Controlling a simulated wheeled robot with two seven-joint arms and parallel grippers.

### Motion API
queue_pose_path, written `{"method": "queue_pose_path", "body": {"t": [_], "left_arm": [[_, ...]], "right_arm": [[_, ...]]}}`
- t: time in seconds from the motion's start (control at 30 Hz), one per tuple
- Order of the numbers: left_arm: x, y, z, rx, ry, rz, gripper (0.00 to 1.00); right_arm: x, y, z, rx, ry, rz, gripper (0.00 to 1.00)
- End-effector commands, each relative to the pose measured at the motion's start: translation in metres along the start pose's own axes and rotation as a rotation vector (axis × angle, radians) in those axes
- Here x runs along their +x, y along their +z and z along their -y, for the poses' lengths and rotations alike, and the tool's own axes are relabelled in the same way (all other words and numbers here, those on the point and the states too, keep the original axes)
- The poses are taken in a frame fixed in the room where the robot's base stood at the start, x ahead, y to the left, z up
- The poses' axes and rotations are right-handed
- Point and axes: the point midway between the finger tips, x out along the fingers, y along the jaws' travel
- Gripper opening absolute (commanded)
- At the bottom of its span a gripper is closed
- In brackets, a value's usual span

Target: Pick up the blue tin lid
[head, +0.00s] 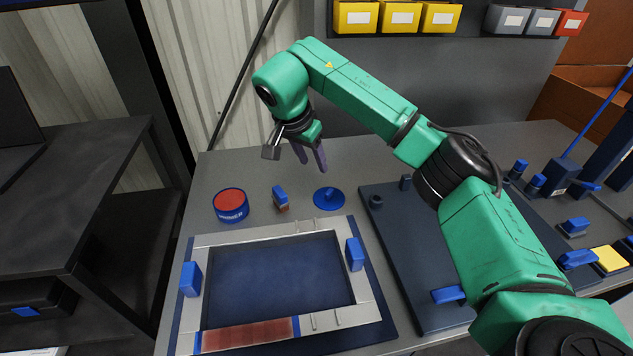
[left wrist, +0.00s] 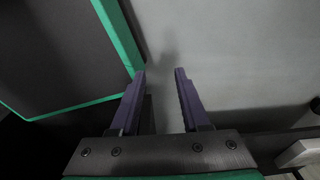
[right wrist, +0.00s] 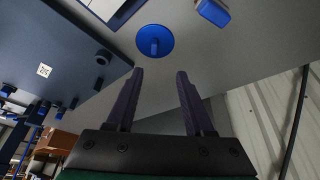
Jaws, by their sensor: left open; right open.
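The blue tin lid (head: 329,198) is a round flat disc with an upright knob, lying on the grey table just right of a small blue-handled brush. In the right wrist view the lid (right wrist: 155,41) lies beyond the fingertips, near the top centre. My right gripper (head: 311,159) is open and empty above the table, behind the lid in the head view. It also shows open in the right wrist view (right wrist: 160,73). My left gripper (left wrist: 163,71) is open and empty in the left wrist view, over a plain grey surface. It is not seen in the head view.
A blue tin with red contents (head: 231,204) stands left of the brush (head: 280,197). A screen frame with blue clamps (head: 340,221) lies in front. A dark board (head: 415,270) lies to the right. Yellow bins (head: 399,16) hang at the back.

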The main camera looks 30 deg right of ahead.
Motion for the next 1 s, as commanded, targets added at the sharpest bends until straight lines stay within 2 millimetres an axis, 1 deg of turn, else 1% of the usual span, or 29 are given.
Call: {"method": "queue_pose_path", "body": {"t": [0.07,0.17,0.2,0.3,0.37,0.47,0.6,0.7,0.8,0.93,0.97,1.0], "left_arm": [[-0.002,0.005,-0.001,-0.001,0.001,0.008,0.46],[-0.006,0.017,-0.003,-0.001,0.004,0.027,0.46],[-0.007,0.021,-0.003,-0.001,0.005,0.035,0.46],[-0.01,0.028,-0.004,-0.001,0.006,0.047,0.46],[-0.011,0.028,-0.004,-0.001,0.006,0.046,0.46],[-0.013,0.022,-0.003,-0.001,0.005,0.038,0.46],[-0.023,0.007,-0.001,-0.001,0.002,0.014,0.46],[-0.023,0.004,-0.001,-0.001,0.002,0.01,0.46],[-0.023,0.005,-0.001,-0.001,0.002,0.012,0.46],[-0.022,0.007,-0.001,0.0,0.003,0.015,0.46],[-0.022,0.008,-0.002,0.0,0.003,0.015,0.46],[-0.022,0.008,-0.002,0.0,0.003,0.016,0.46]], "right_arm": [[0.013,0.0,-0.001,0.0,0.004,0.002,0.53],[0.038,0.001,-0.001,-0.001,0.006,0.004,0.53],[0.049,0.001,-0.002,-0.001,0.007,0.003,0.53],[0.073,0.001,-0.001,0.0,0.005,0.003,0.53],[0.082,0.0,-0.001,0.001,0.003,0.003,0.53],[0.094,0.001,-0.001,0.0,0.002,0.002,0.53],[0.118,0.003,-0.002,-0.001,0.004,0.005,0.53],[0.137,0.004,-0.002,0.0,0.002,0.003,0.53],[0.143,0.003,-0.002,-0.001,0.001,0.002,0.53],[0.143,0.003,-0.002,-0.001,0.0,0.001,0.53],[0.143,0.003,-0.002,-0.001,0.0,0.001,0.49],[0.143,0.003,-0.002,-0.001,0.0,0.001,0.33]]}}
